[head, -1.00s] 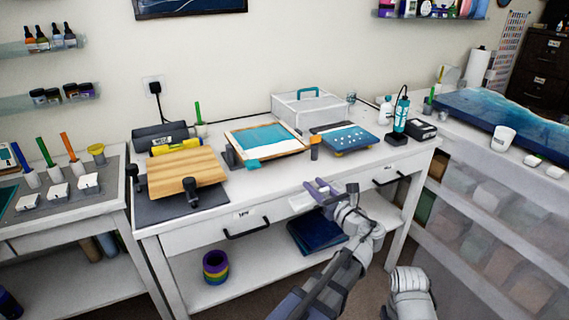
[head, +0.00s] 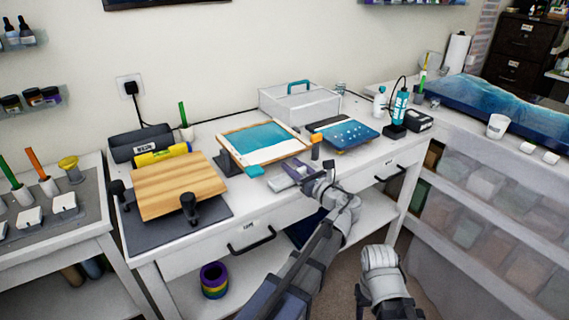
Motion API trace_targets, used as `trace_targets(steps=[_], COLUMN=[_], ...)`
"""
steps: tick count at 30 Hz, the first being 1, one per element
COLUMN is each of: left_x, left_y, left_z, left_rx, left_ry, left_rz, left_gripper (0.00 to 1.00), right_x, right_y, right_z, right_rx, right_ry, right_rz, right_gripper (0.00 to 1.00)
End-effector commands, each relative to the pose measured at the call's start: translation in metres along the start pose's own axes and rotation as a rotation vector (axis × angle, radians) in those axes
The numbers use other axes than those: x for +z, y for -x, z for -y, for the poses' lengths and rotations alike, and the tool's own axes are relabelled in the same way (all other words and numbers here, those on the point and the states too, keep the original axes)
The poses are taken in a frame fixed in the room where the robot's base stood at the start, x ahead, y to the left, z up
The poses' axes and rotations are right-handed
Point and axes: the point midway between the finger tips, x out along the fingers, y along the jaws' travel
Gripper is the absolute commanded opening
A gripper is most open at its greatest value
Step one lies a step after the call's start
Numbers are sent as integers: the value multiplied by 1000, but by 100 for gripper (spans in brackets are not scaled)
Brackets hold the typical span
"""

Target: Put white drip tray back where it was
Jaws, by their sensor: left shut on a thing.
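My left gripper (head: 288,175) is shut on the white drip tray (head: 279,187) at the front edge of the white workbench. Only a small pale part of the tray shows beside the fingers; my gripper hides much of it. The gripper is just in front of the wood-framed teal and white panel (head: 264,142). I cannot tell whether the tray touches the bench top. My right gripper is out of view; only part of that arm shows at the lower right.
A wooden board with black clamps (head: 180,184) lies to the left on the bench. A blue dotted panel (head: 343,133), an orange-capped item (head: 316,150) and a clear box (head: 299,103) stand close by. The bench strip (head: 240,197) between board and gripper looks clear.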

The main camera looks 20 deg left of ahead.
Motion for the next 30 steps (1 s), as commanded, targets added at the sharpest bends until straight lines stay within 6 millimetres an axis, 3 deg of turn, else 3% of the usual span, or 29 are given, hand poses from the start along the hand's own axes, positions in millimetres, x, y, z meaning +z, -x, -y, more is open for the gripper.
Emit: trace_targets(steps=[14, 15, 23, 30], left_x=[-6, -6, -5, -5], left_y=[3, 3, 3, 3], left_z=[3, 3, 3, 3], left_rx=[-1, -1, -1, -1], left_ry=[0, 0, 0, 0], left_rz=[0, 0, 0, 0], left_gripper=[0, 40, 69, 69], right_x=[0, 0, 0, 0], right_y=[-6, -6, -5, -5], right_z=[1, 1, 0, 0], right_rx=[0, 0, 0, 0], right_ry=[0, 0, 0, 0], right_rz=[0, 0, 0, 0], right_gripper=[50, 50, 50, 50])
